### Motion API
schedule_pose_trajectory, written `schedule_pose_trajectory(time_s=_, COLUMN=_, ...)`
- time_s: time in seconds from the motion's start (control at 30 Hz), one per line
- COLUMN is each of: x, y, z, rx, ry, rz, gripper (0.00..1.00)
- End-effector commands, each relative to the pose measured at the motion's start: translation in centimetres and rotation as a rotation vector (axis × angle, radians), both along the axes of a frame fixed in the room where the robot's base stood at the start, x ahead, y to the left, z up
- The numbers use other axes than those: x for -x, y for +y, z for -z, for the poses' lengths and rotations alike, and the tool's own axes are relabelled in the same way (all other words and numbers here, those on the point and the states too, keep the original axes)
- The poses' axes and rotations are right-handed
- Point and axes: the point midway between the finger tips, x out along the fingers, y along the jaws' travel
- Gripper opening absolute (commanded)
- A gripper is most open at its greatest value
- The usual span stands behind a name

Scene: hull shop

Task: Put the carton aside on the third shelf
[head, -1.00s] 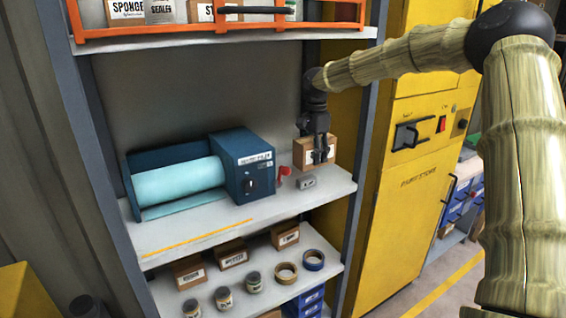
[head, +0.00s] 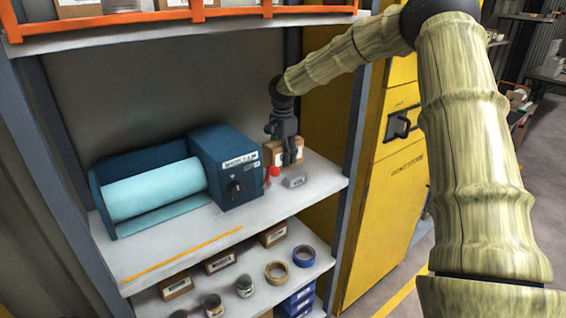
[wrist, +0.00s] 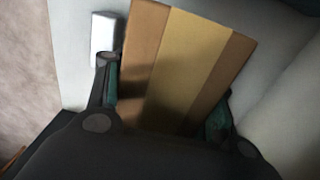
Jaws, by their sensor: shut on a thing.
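My gripper (head: 287,150) is shut on a brown carton (head: 273,155) at the right end of the shelf (head: 190,240) that bears the blue machine. In the wrist view the carton (wrist: 185,65), with a paler tape band, stands between the two fingers. In the head view the gripper partly hides the carton's label. I cannot tell whether the carton touches the shelf.
A blue machine with a pale blue roll (head: 155,188) fills the shelf's left and middle. A small grey block (head: 294,180) and a red part (head: 274,173) are close by the carton. Small cartons, jars and tape rolls (head: 304,256) stand below. An orange-railed shelf (head: 205,15) hangs above.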

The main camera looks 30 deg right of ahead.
Motion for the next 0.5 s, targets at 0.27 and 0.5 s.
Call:
schedule_pose_trajectory(time_s=0.27, x=0.1, y=-0.1, z=2.8, rx=0.002, ry=0.002, rz=0.000, gripper=0.22)
schedule_pose_trajectory(time_s=0.5, x=0.1, y=-0.2, z=3.6, rx=0.000, ry=-0.001, rz=0.003, gripper=0.22)
